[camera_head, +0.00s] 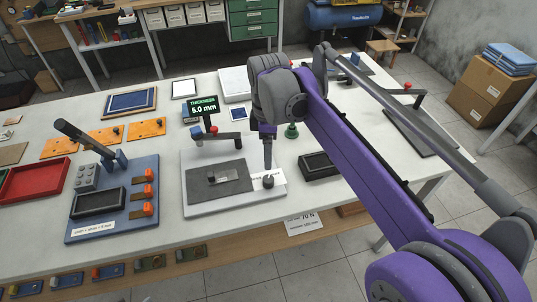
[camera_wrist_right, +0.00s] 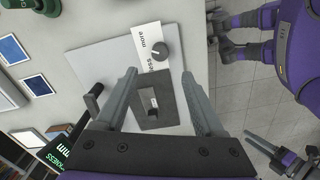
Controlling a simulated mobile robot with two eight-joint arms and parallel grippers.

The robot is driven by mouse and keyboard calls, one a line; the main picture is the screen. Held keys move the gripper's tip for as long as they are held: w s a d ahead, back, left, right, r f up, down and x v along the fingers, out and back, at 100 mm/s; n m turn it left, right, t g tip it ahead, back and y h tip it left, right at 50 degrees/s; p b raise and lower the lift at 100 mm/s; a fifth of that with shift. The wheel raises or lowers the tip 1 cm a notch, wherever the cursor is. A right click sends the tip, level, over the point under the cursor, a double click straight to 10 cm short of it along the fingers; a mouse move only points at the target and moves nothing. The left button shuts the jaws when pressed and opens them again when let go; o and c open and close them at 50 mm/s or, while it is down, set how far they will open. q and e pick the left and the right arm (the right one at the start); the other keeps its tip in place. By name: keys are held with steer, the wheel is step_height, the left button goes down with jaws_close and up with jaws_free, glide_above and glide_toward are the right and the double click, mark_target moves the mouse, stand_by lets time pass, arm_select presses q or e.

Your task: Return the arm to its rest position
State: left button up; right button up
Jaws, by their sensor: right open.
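My right arm (camera_head: 365,150) reaches in from the right over the table. Its gripper (camera_wrist_right: 158,77) points down above a light base plate (camera_head: 190,207) with a dark grey plate (camera_head: 205,190) and a dark knob (camera_head: 268,181) on it. In the right wrist view the two fingers are spread apart with nothing between them. The knob (camera_wrist_right: 160,52) shows just beyond the fingertips, on a white label (camera_wrist_right: 148,40) reading "more" and "less". In the head view the gripper looks close above the knob; contact is unclear. Purple parts of mine show at the right wrist view's right edge, unclear.
A display (camera_head: 204,104) reading "THICKNESS 5.0 mm" stands behind the plate. A black tray (camera_head: 318,166) and a green knob-shaped thing (camera_head: 291,131) are right of it. A blue board (camera_head: 148,172) with a grey lever (camera_head: 82,138) is left.

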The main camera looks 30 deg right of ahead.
stand_by(0.4)
steer(key=s+a+f+m+t, duration=0.1)
steer(key=s+f+m, duration=0.1)
steer(key=s, duration=0.1)
steer(key=s+a+f+m+t, duration=0.1)
steer(key=s+a+f+m, duration=0.1)
steer(key=s, duration=0.1)
steer(key=s+a+f+m+t, duration=0.1)
steer(key=s+f+m, duration=0.1)
steer(key=s, duration=0.1)
steer(key=shift+a+f, duration=0.3)
steer(key=s+a+f+m+t, duration=0.2)
steer(key=s+f+m, duration=0.3)
steer(key=s+f, duration=0.1)
steer(key=shift+s+f+m, duration=0.3)
steer(key=shift+s+f, duration=0.05)
steer(key=shift+f, duration=0.15)
